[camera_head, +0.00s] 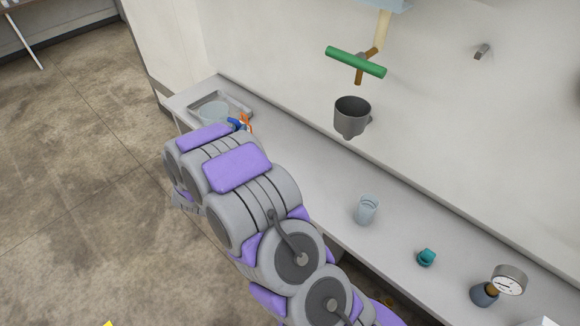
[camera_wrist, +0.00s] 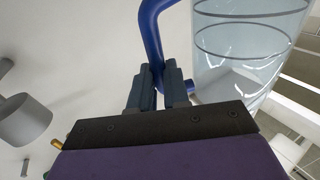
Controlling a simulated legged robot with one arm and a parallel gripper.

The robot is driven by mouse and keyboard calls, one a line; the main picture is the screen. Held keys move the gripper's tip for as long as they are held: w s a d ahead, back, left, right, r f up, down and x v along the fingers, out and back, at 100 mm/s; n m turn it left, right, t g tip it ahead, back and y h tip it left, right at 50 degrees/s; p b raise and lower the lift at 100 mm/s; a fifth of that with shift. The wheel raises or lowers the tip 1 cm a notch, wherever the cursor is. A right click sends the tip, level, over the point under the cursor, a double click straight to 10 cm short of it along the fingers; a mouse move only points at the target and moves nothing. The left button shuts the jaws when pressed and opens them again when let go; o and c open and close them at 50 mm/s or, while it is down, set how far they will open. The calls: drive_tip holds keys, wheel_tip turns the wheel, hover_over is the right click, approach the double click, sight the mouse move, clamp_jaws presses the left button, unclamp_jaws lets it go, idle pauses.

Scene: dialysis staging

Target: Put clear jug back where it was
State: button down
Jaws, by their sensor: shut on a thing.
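The clear jug (camera_wrist: 250,50) has a blue handle (camera_wrist: 151,30) and fills the upper right of the wrist view. My gripper (camera_wrist: 160,85) is shut on the blue handle, with a dark finger on each side of it. In the head view the jug's clear round body (camera_head: 212,112) shows at the far left end of the counter, over or in a shallow metal tray (camera_head: 240,105). My arm hides part of the jug there, and I cannot tell whether its base touches the tray.
A clear cup (camera_head: 367,210), a teal item (camera_head: 426,257) and a round gauge (camera_head: 509,280) stand along the counter (camera_head: 320,190). A grey cup-shaped fixture (camera_head: 352,115) and a green-handled valve (camera_head: 355,62) are at the wall. The counter between jug and cup looks mostly clear.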

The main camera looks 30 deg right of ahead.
drive_tip(key=s+d+f+m+g+h, duration=0.1)
drive_tip(key=s+f+m+g+h, duration=0.2)
drive_tip(key=s, duration=0.4)
drive_tip(key=s+d+f+m+g+h, duration=0.15)
drive_tip(key=s+g, duration=0.25)
drive_tip(key=s, duration=0.4)
drive_tip(key=s+d+f+m+g+h, duration=0.1)
drive_tip(key=s+f+m+g+h, duration=0.2)
drive_tip(key=s, duration=0.4)
drive_tip(key=w+d+f+g+b, duration=0.1)
drive_tip(key=w+d+f, duration=0.3)
drive_tip(key=w+d, duration=0.6)
drive_tip(key=shift+d+f+m+y+b, duration=0.35)
drive_tip(key=shift+d+y, duration=0.1)
drive_tip(key=shift+d, duration=0.5)
drive_tip(key=c, duration=1.5)
unclamp_jaws()
drive_tip(key=o, duration=0.4)
drive_tip(key=shift+a, duration=0.4)
drive_tip(key=shift+d+r, duration=0.1)
